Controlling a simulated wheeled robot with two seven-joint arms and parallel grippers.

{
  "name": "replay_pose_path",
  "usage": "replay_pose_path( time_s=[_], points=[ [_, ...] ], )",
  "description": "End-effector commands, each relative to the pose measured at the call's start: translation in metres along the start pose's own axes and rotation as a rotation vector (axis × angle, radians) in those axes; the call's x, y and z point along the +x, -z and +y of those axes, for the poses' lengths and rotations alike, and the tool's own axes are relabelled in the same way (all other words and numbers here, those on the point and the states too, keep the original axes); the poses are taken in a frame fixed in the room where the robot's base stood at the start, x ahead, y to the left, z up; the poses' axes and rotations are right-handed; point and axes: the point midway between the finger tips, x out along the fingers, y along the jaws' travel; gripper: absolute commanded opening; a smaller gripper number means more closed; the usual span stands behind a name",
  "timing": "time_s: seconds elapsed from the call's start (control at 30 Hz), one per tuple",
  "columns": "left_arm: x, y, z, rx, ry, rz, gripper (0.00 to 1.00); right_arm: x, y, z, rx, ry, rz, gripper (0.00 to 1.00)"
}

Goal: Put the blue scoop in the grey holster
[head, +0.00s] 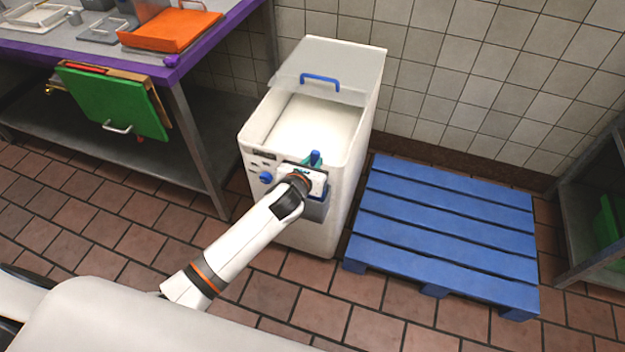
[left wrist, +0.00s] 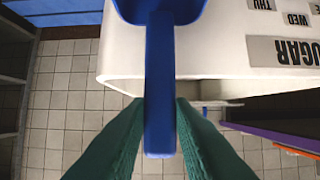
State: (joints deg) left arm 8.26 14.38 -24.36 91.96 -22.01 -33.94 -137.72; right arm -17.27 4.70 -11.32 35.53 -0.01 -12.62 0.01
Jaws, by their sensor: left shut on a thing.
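My left gripper (head: 311,162) is at the front of the white bin, with its green fingers shut on the handle of the blue scoop (head: 317,156). In the left wrist view the blue scoop (left wrist: 160,85) runs down between the two fingers (left wrist: 160,110), its bowl cut off at the top edge. The grey holster (head: 317,209) appears as a grey-blue box on the bin's front, just below my gripper and partly covered by it. Whether the scoop's bowl is inside the holster or above it is hidden. My right gripper is not in view.
The white bin (head: 352,150) holds white contents and has a clear lid with a blue handle (head: 320,79). A SUGAR label (left wrist: 295,50) is on its front. A blue pallet (head: 450,228) lies to the right. A purple-edged table (head: 215,45) stands left.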

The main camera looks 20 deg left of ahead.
Motion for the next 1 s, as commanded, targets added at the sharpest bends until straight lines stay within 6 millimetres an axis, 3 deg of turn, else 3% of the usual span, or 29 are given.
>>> replay_pose_path(
  time_s=[0.43, 0.87, 0.9, 1.0],
  points=[
    [0.021, -0.050, 0.000, -0.002, 0.000, 0.000, 0.00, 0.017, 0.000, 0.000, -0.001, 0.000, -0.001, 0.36],
    [0.023, -0.055, 0.000, 0.000, 0.000, 0.001, 0.00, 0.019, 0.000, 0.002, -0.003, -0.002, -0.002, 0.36],
    [0.023, -0.055, 0.000, 0.000, 0.000, 0.001, 0.24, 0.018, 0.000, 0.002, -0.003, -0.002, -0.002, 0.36],
    [0.023, -0.055, 0.000, 0.000, 0.000, 0.001, 0.41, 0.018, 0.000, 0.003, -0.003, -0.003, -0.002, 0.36]
  ],
)
